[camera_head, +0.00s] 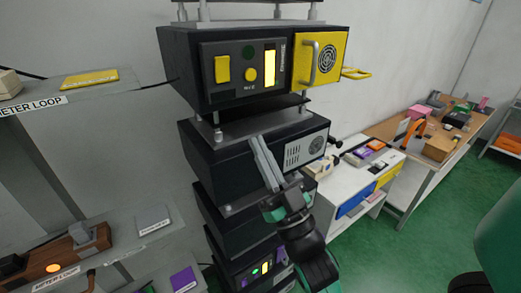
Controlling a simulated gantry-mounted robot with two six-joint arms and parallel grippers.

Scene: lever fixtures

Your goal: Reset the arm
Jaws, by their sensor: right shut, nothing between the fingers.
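My right gripper (262,158) shows at the middle of the head view, at the end of a dark and green arm that comes up from the bottom. Its two grey fingers lie together, shut and empty. They point up and left in front of a dark unit (222,165) of the equipment stack; I cannot tell whether they touch it. My left gripper is not in view.
A black unit (190,70) with a yellow handled door (328,58) sits above. Shelves (120,90) stand at the left. A white cabinet (340,185) and a workbench (460,145) with several items stand at the right. Green floor (410,250) is clear.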

